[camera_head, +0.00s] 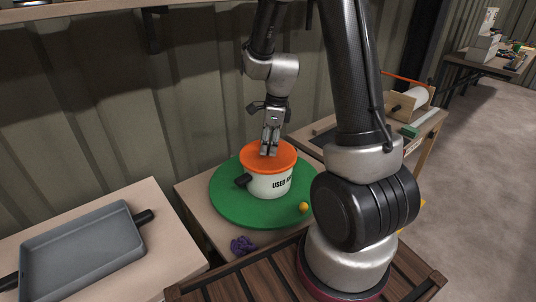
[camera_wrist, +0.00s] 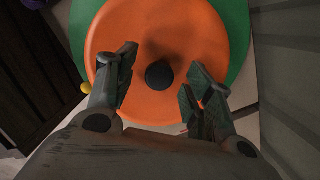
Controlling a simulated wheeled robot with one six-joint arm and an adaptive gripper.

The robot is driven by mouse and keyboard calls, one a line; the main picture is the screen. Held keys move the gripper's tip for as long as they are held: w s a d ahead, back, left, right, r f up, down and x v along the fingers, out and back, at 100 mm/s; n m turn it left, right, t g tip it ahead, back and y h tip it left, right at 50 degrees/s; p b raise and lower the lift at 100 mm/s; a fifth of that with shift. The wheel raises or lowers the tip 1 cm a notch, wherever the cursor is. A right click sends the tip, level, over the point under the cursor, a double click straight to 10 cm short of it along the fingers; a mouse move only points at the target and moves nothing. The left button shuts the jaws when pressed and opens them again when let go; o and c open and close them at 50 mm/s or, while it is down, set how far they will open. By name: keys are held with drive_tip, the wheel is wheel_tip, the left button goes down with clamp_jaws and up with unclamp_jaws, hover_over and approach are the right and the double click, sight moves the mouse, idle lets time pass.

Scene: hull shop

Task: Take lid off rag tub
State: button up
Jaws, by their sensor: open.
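The rag tub (camera_head: 270,184) is a white pot with black side handles and "USED" lettering. It stands upright on a round green mat (camera_head: 222,203). Its orange lid (camera_head: 282,153) sits on top; in the wrist view the lid (camera_wrist: 160,35) fills the middle, with a round dark knob (camera_wrist: 159,75) at its centre. My gripper (camera_head: 269,151) points down over the lid in the head view and hides the knob there. In the wrist view my gripper (camera_wrist: 160,85) is open, with one finger on each side of the knob. I cannot tell whether the fingers touch the lid.
A small yellow-orange ball (camera_head: 304,207) lies on the mat's edge. A crumpled purple rag (camera_head: 243,245) lies in front of the mat. A grey tray (camera_head: 80,252) is at left. A bench with a roll (camera_head: 409,99) stands at right. The corrugated wall is close behind.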

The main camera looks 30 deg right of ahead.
drive_tip(key=shift+a+f, duration=0.1)
drive_tip(key=shift+f, duration=0.6)
drive_tip(key=c, duration=1.1)
drive_tip(key=shift+c, duration=0.2)
